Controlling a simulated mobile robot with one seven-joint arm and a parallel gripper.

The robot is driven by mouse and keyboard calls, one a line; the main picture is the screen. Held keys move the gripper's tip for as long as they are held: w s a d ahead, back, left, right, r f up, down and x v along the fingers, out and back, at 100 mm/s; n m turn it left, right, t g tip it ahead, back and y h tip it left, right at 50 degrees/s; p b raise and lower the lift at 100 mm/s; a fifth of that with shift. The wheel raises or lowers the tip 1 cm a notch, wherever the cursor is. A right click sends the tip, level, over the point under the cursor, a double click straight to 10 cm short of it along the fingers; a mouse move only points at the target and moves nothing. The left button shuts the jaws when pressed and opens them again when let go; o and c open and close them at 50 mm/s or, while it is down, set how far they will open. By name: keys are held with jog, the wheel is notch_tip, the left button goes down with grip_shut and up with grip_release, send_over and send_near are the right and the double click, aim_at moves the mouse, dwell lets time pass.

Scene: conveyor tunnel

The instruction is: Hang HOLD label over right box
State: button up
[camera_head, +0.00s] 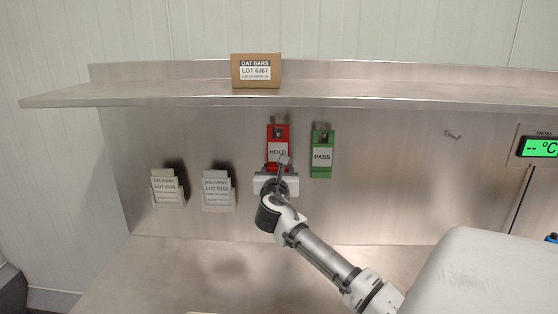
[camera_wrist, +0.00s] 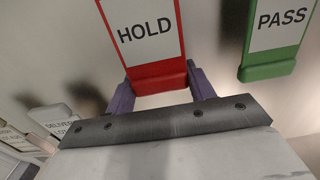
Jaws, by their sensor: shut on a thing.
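The red HOLD label (camera_head: 278,135) is upright against the steel back panel, below the shelf. It also shows large in the wrist view (camera_wrist: 146,32). My gripper (camera_head: 277,170) is at the label's lower end, with a purple finger on each side of its red bottom edge in the wrist view (camera_wrist: 161,88). It is shut on the label. One cardboard box (camera_head: 256,71), marked OAT BARS LOT 6367, stands on the shelf above the label. My wrist hides part of the label's lower end in the head view.
A green PASS label (camera_head: 322,152) hangs close to the right of HOLD. Two delivery cards sit in holders at left (camera_head: 166,188) and (camera_head: 218,188). An empty hook (camera_head: 453,134) is on the panel at right, near a green display (camera_head: 540,147). The shelf (camera_head: 380,95) juts out above.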

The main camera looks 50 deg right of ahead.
jog(key=shift+v, duration=2.7)
